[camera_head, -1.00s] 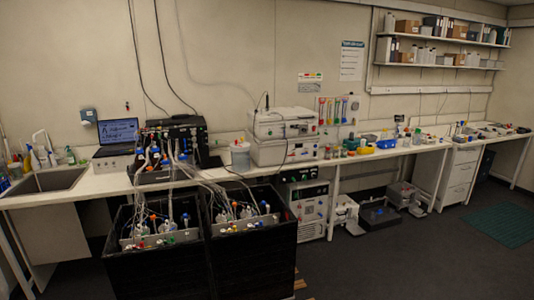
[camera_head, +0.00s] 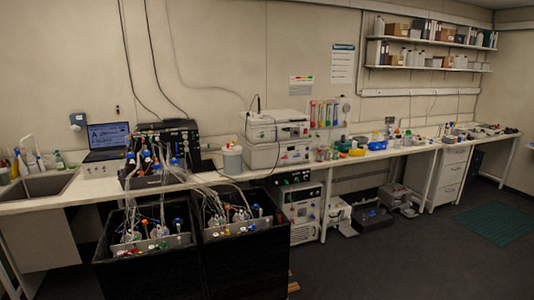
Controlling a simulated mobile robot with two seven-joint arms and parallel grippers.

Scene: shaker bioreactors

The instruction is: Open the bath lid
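No bath lid can be told apart for sure in the head view. Two black shaker units stand side by side in front of the bench, a left one (camera_head: 150,278) and a right one (camera_head: 246,268). Their tops are open trays with vessels, coloured caps and many tubes. On the bench behind them stand two stacked white instruments, an upper one (camera_head: 276,127) and a lower one (camera_head: 278,154); whether either is the bath is not clear. Neither of my grippers is in view.
A long white bench (camera_head: 70,194) runs along the wall with a sink (camera_head: 38,187), a laptop (camera_head: 108,138) and a white bucket (camera_head: 232,160). Tubes hang between the bench and the shaker units. Dark floor (camera_head: 400,262) is free at the right, with a green mat (camera_head: 496,224).

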